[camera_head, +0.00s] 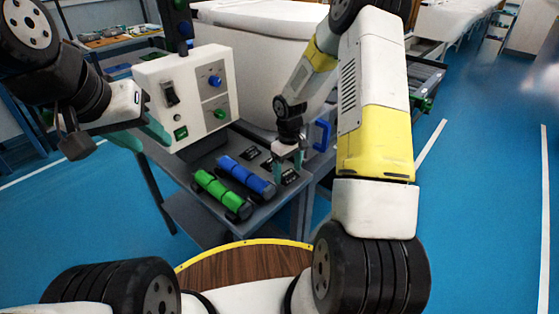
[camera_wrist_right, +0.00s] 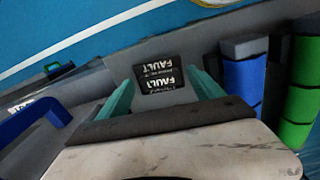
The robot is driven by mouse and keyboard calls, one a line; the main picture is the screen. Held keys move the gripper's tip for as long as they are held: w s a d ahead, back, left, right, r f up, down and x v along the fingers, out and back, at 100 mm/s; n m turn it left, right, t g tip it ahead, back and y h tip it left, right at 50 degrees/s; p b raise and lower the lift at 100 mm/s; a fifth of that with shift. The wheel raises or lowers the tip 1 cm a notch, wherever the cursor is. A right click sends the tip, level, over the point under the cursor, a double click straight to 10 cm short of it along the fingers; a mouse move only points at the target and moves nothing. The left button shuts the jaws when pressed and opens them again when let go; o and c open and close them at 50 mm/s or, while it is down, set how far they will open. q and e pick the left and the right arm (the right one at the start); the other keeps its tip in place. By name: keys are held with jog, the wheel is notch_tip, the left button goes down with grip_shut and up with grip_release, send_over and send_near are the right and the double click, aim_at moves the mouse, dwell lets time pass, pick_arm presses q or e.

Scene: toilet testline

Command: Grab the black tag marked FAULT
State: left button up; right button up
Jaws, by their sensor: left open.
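Small black tags lie on the grey tabletop; one (camera_head: 290,176) shows just below my right gripper in the head view. In the right wrist view two black faces marked FAULT, the nearer one (camera_wrist_right: 160,84) and the farther one (camera_wrist_right: 157,66), appear upside down close together. My right gripper (camera_head: 287,158) is over the tags; its teal fingers (camera_wrist_right: 163,92) are apart with the tags between and just beyond their tips. I cannot tell if it touches them. My left gripper (camera_head: 141,134) is open and empty beside the control box, with its teal fingers spread.
A control box (camera_head: 187,95) with blue and green buttons stands left of the tags. Blue (camera_head: 246,177) and green (camera_head: 222,194) cylinders lie on the grey table (camera_head: 190,208) beside them. A blue handle (camera_head: 322,134) is right of my right gripper.

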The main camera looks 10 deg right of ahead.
jog(key=c, duration=1.2)
jog(key=shift+r, duration=0.1)
